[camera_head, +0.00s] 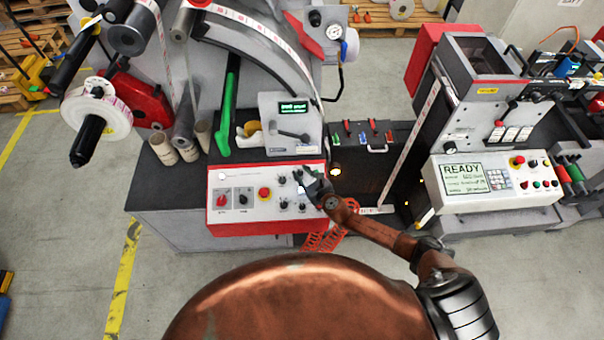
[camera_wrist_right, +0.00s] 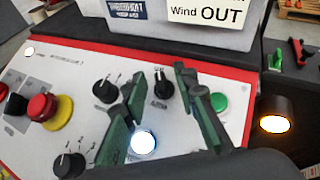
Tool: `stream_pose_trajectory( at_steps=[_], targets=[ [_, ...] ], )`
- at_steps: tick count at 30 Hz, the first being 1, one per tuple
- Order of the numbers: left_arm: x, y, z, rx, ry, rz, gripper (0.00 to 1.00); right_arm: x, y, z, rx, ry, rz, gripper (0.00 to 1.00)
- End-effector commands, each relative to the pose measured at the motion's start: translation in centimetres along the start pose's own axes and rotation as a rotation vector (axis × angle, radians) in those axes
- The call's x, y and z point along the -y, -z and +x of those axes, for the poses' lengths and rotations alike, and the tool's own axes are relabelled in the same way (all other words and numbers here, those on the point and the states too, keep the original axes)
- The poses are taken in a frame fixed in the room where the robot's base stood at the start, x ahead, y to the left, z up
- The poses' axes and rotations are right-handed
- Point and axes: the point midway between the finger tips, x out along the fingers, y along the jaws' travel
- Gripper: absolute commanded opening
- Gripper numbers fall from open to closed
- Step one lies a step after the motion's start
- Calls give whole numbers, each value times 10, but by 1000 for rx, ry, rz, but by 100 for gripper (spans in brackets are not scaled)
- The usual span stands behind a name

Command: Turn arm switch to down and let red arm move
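The red-edged control panel (camera_head: 232,180) has several black knobs. A black knob switch (camera_wrist_right: 162,88) shows between my fingertips in the right wrist view; its small label is not readable. My right gripper (camera_head: 310,180) is over the right part of the panel. In the right wrist view the gripper (camera_wrist_right: 158,76) is open, with its two green-padded fingers apart on either side of that knob. I cannot tell whether they touch it. A red arm-like part (camera_head: 142,98) stands at the left beside the white label roll (camera_head: 96,110). My left gripper is not in view.
A red emergency button (camera_wrist_right: 40,107) on a yellow ring, a lit white button (camera_wrist_right: 143,142) and a green button (camera_wrist_right: 219,102) are close by on the panel. A display box (camera_head: 289,122) stands behind it. A second machine (camera_head: 480,180) reading READY is at the right.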

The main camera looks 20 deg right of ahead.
Motion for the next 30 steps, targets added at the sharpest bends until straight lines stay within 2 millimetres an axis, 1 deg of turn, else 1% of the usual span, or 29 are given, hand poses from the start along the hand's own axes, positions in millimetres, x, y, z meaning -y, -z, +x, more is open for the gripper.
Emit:
stream_pose_trajectory(
  at_steps=[7,19,30],
  targets=[
    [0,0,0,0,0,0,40,0,-1,1,0,0,1,27],
    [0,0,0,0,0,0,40,1,0,0,0,1,1,0],
    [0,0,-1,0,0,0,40,1,0,0,0,7,6,0]
  ],
)
